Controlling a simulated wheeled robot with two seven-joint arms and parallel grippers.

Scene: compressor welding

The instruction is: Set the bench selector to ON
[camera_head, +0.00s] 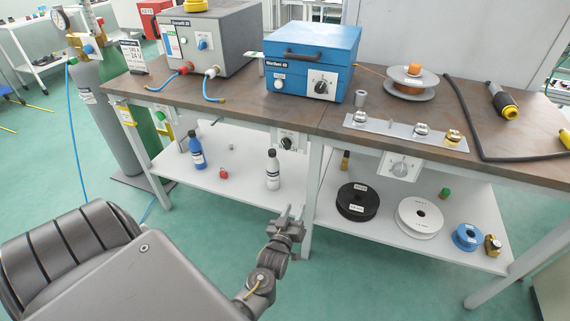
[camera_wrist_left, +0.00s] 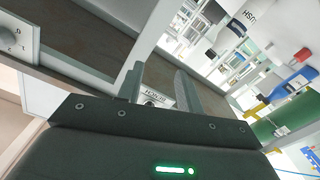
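Two rotary selectors sit on the front edge of the bench (camera_head: 455,172) in the head view. One has a dark knob (camera_head: 287,142) on a small plate, left of the middle leg. The other has a pale knob (camera_head: 400,168) on a white plate, further right. In the head view I cannot read which is the bench selector. My left gripper (camera_head: 291,212) is below the dark-knob selector, apart from it. In the left wrist view its fingers (camera_wrist_left: 158,84) are apart with nothing gripped. A plate lettered BENCH (camera_wrist_left: 155,96) shows between them, partly hidden. My right gripper is out of view.
A blue box (camera_head: 312,60) with its own knob and a grey unit (camera_head: 212,40) stand on the bench. The lower shelf (camera_head: 330,222) holds bottles and several spools. Gas cylinders (camera_head: 115,140) stand at left.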

